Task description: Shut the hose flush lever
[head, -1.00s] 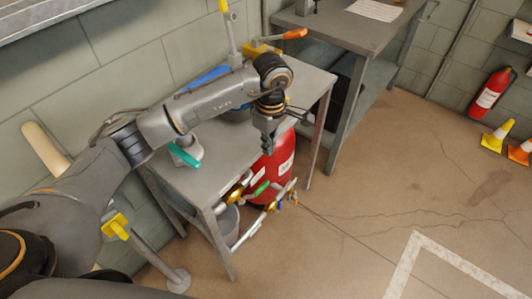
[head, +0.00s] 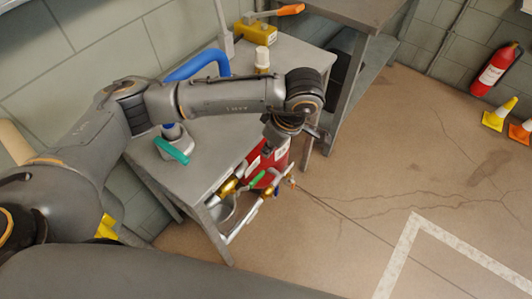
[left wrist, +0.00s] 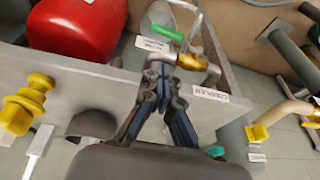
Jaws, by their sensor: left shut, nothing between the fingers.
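A small green lever (head: 257,177) sits among brass valves (head: 228,188) on a pipe along the bench's front edge. In the left wrist view, the green lever (left wrist: 166,32) lies beyond my fingertips, and a brass valve (left wrist: 192,62) is just right of them. White tags (left wrist: 211,95) hang near; I cannot read them surely, so which lever is the hose flush one is unclear. My left gripper (head: 270,150) is above and behind the pipe; in the left wrist view its fingers (left wrist: 160,72) meet, empty. Contact with the valve cannot be told. My right gripper is out of view.
A red cylinder (left wrist: 75,25) stands close to the bench front. The floor to the right is open, with cones (head: 498,115) beyond.

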